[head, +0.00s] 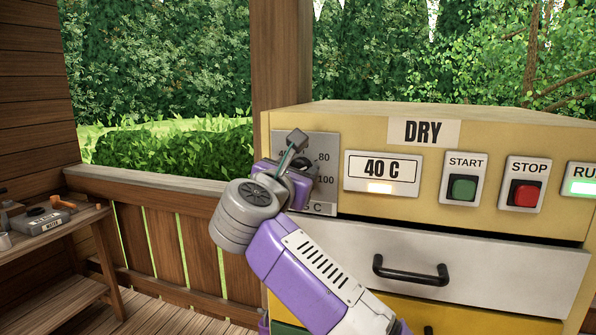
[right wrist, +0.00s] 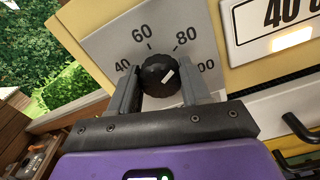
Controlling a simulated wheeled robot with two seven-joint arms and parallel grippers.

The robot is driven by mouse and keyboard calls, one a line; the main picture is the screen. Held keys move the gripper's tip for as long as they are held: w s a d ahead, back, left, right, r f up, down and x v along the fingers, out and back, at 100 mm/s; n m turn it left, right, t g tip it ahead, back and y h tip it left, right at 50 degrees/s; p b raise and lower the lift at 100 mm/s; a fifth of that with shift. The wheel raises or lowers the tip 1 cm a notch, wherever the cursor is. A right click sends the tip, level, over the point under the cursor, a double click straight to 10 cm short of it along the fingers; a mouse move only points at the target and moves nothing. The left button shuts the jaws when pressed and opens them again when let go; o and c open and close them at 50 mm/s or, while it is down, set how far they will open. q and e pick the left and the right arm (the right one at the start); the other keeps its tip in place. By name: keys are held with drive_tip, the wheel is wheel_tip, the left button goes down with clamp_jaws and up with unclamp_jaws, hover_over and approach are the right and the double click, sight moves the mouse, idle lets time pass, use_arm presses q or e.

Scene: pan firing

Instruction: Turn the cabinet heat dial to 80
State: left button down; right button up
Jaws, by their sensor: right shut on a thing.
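The black heat dial (right wrist: 159,72) sits on a grey plate (right wrist: 105,43) with 40, 60, 80 and 100 around it. A short white mark on its face slants up and right; I cannot tell exactly which number it points to. My right gripper (right wrist: 160,88) is shut on the dial, one finger on each side. In the head view the right gripper (head: 296,160) covers most of the dial and part of the plate (head: 322,146). The display (head: 383,170) reads 40 C, with a lit strip below the number. My left gripper is out of view.
The yellow cabinet (head: 350,119), labelled DRY, has a green START button (head: 463,188), a red STOP button (head: 525,193) and a lit green RUN light (head: 582,187). A black drawer handle (head: 411,277) sticks out below. A wooden bench (head: 80,225) stands at the left.

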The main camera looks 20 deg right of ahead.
drive_tip(key=o, duration=1.1)
drive_tip(key=shift+c, duration=0.2)
drive_tip(key=v, duration=0.7)
drive_tip(key=shift+s+a+b, duration=0.15)
drive_tip(key=shift+s+b, duration=0.1)
drive_tip(key=shift+b, duration=0.05)
